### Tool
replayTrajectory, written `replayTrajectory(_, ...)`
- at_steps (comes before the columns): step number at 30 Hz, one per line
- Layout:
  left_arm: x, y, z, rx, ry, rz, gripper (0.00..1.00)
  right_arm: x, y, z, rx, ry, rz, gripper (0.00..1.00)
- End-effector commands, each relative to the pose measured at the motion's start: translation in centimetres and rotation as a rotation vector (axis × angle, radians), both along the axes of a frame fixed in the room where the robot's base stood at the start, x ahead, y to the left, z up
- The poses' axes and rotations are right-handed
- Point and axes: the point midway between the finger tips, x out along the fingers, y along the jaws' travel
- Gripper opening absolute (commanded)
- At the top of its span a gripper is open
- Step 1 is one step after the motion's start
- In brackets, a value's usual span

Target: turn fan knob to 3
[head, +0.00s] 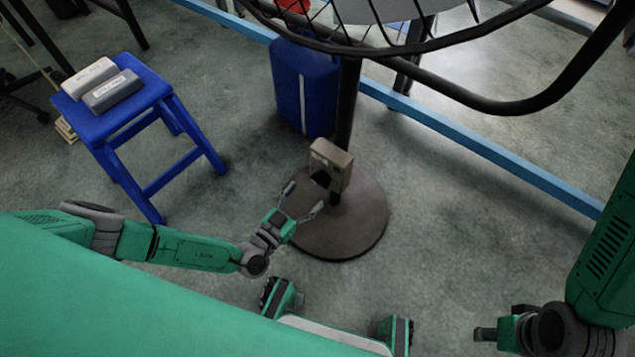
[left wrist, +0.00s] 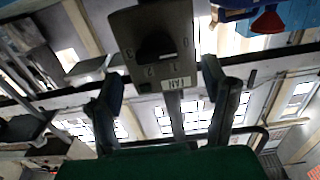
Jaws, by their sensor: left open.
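The fan's control box (head: 332,163) is mounted on the black pole above the round base. In the left wrist view the box (left wrist: 150,18) fills the top middle and appears upside down. Its dark knob (left wrist: 155,46) has the marks 0, 1, 2 and 3 around it and a FAN label (left wrist: 177,83). I cannot tell which mark the knob points at. My left gripper (head: 304,197) is open beside the box, low and in front of it; in its wrist view the spread fingers (left wrist: 165,98) are below the knob, apart from it. My right gripper (head: 488,333) is at the lower right, away from the fan.
The round fan base (head: 345,232) stands on the grey floor. The fan's cage (head: 400,45) and a curved black tube (head: 500,104) hang overhead. A blue stool (head: 130,115) with two small boxes stands left. A blue case (head: 305,85) is behind the pole. Floor at right is clear.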

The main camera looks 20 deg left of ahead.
Motion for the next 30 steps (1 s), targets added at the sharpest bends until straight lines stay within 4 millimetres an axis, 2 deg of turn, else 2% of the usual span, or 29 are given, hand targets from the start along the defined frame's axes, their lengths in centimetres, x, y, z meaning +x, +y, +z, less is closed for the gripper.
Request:
replayTrajectory(3,2.3,-1.0,-0.1,-0.001,-0.003,-0.002,0.67,0.0,-0.1,-0.9,-0.001,0.000,-0.002,0.33)
replayTrajectory(9,4.8,-1.6,-0.2,-0.006,-0.002,-0.001,0.67,0.0,-0.1,-1.5,-0.001,0.000,-0.002,0.33)
replayTrajectory(15,5.7,-1.9,-0.1,-0.006,0.000,-0.001,0.67,0.0,-0.1,-1.7,0.000,0.000,-0.001,0.33)
replayTrajectory(22,5.7,-2.1,0.0,-0.002,0.000,-0.002,0.67,0.0,-0.1,-1.7,-0.001,0.000,-0.001,0.33)
replayTrajectory(26,5.7,-2.1,0.0,-0.003,0.000,-0.002,0.21,0.0,-0.1,-1.7,-0.001,0.000,-0.002,0.33)
replayTrajectory(27,5.7,-2.1,0.0,-0.003,0.000,-0.003,0.17,0.0,-0.1,-1.7,-0.001,0.000,-0.002,0.33)
replayTrajectory(30,5.6,-2.1,0.0,-0.005,0.000,-0.004,0.17,0.0,-0.1,-1.7,-0.001,0.000,-0.002,0.33)
